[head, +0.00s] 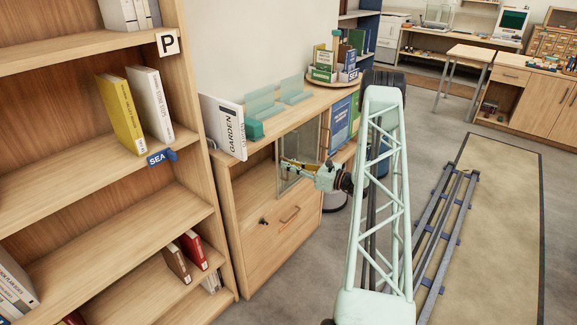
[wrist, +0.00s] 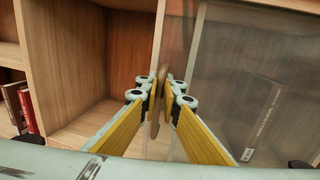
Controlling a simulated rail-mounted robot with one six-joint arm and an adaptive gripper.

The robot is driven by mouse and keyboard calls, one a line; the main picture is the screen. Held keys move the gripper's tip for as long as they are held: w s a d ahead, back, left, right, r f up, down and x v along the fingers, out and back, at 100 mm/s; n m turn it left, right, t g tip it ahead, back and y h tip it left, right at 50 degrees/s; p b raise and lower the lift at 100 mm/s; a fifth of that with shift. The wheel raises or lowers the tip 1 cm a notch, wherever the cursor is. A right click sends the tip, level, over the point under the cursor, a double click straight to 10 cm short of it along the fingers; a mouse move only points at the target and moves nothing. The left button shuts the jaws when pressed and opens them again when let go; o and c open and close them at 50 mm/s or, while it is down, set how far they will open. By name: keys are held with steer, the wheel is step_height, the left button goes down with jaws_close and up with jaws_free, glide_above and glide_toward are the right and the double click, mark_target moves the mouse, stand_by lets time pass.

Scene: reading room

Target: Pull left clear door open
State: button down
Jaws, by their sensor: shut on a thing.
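The left clear door (head: 288,180) is a see-through pane on the low wooden cabinet in the head view. In the wrist view the pane (wrist: 225,75) fills the right side. Its light brown upright handle (wrist: 163,92) stands at the pane's left edge. My gripper (head: 285,163) is in front of the cabinet at the door. In the wrist view my gripper (wrist: 158,102) has its yellow-lined fingers shut on the handle, one on each side. Left of the pane, the bare wooden compartment (wrist: 85,75) shows uncovered. The fingers partly hide the handle.
A white GARDEN book (head: 224,127) and teal clear stands (head: 262,108) sit on the cabinet top. A drawer (head: 275,232) with a handle lies below. A tall bookshelf (head: 222,200) stands close on the left. Floor (head: 285,290) in front of the cabinet is clear.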

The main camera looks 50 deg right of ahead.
steer(key=c, duration=2.9)
jaws_free()
steer(key=shift+o, duration=0.2)
steer(key=shift+s, duration=0.15)
steer(key=v, duration=1.1)
steer(key=shift+s, duration=0.35)
steer(key=shift+d, duration=0.15)
